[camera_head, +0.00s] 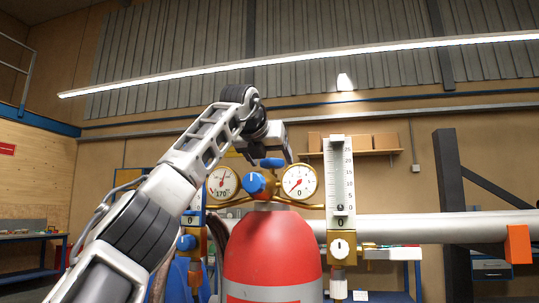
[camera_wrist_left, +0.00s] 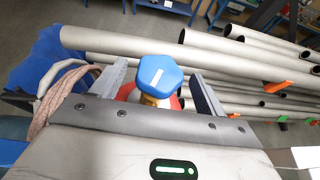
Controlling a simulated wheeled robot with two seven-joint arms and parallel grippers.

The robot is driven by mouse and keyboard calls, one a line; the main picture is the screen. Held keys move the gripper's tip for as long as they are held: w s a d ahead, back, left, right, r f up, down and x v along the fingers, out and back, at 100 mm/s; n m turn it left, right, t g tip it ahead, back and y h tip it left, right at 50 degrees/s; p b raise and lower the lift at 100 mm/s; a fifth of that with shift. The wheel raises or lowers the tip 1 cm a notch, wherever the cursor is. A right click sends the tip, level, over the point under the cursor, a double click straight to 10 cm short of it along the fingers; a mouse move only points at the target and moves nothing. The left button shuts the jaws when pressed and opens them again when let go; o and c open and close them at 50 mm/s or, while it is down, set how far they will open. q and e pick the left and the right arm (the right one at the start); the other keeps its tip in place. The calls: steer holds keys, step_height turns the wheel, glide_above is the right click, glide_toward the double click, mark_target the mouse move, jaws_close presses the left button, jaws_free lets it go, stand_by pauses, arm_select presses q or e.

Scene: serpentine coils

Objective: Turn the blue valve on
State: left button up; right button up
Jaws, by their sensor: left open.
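A blue valve knob with a white mark on its top (camera_wrist_left: 160,77) sits between the two fingers of my left gripper (camera_wrist_left: 162,88) in the left wrist view. The fingers are apart on either side of it, with gaps showing. In the head view a blue valve knob (camera_head: 271,163) shows just below my left gripper (camera_head: 270,156), on top of the brass regulator. A second blue knob (camera_head: 256,184) faces forward between two round gauges. The left gauge (camera_head: 222,182) and right gauge (camera_head: 300,181) flank it. A red cylinder (camera_head: 271,250) stands below. My right gripper is not in view.
A flow meter tube (camera_head: 340,175) with a white knob stands right of the cylinder. Grey pipes (camera_head: 440,229) run behind it, one with an orange end piece (camera_head: 517,244). Another flow meter is partly hidden behind my left arm. Pinkish hose (camera_wrist_left: 60,95) lies left of the gripper.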

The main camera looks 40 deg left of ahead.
arm_select(q)
steer(key=c, duration=1)
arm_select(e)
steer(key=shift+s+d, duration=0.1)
